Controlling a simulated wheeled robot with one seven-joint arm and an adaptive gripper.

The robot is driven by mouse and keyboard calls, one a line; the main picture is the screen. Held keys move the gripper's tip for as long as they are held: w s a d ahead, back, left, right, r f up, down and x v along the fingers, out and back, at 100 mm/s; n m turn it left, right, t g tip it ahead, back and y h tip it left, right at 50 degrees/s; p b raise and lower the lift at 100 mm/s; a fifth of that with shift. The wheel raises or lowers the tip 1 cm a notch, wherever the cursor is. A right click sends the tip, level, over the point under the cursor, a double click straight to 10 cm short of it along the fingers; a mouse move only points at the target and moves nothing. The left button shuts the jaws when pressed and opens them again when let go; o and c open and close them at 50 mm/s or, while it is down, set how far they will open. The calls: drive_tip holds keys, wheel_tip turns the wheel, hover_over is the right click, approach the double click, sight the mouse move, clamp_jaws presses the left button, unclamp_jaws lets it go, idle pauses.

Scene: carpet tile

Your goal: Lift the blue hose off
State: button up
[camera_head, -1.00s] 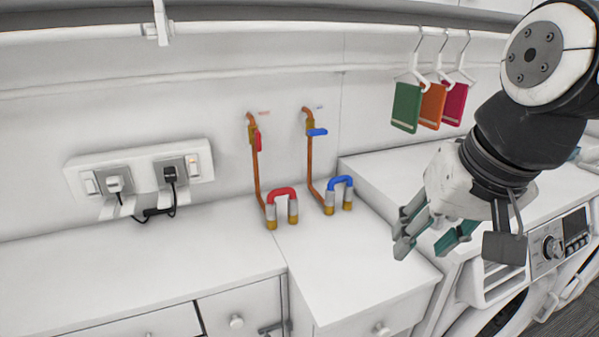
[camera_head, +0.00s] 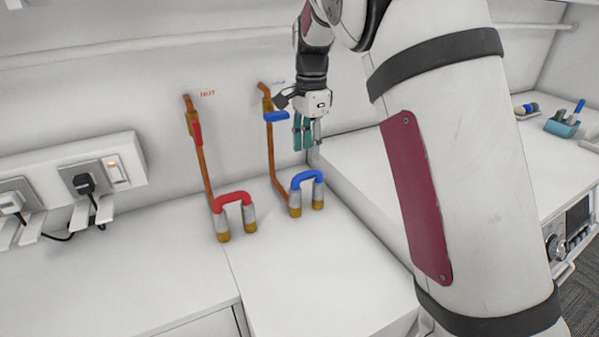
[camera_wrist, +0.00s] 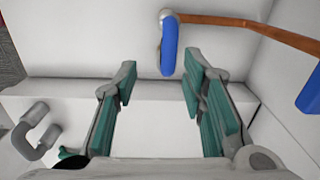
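The blue hose (camera_head: 307,177) is a short upside-down U. Its ends sit in two grey sockets with brass-coloured bases on the white counter, and it looks seated in both. My gripper (camera_head: 305,148) points down above and behind the hose, close to the wall and to the right of the blue valve handle (camera_head: 276,116). In the wrist view my gripper (camera_wrist: 160,85) has its teal-padded fingers apart with nothing held. The blue hose (camera_wrist: 169,47) shows beyond the fingertips, nearer the right finger. The blue handle shows at the right edge (camera_wrist: 312,92).
A red hose (camera_head: 234,197) of the same shape stands to the left, under a red-handled pipe. A copper pipe (camera_head: 273,160) runs down the wall to the blue hose. A power strip (camera_head: 80,175) is far left. My arm hides part of the right-hand counter.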

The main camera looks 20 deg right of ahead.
sight(306, 171)
drive_tip(key=shift+w+f+m, duration=0.3)
drive_tip(key=shift+w+f, duration=0.35)
drive_tip(key=shift+w, duration=0.25)
wheel_tip(306, 171, down, 8)
drive_tip(key=shift+f+p, duration=0.1)
drive_tip(key=shift+p, duration=0.5)
drive_tip(key=shift+s+d+f+p, duration=0.15)
drive_tip(key=shift+f+p, duration=0.6)
drive_tip(key=shift+f, duration=1.95)
drive_tip(key=shift+c, duration=0.3)
clamp_jaws()
drive_tip(key=shift+f, duration=0.1)
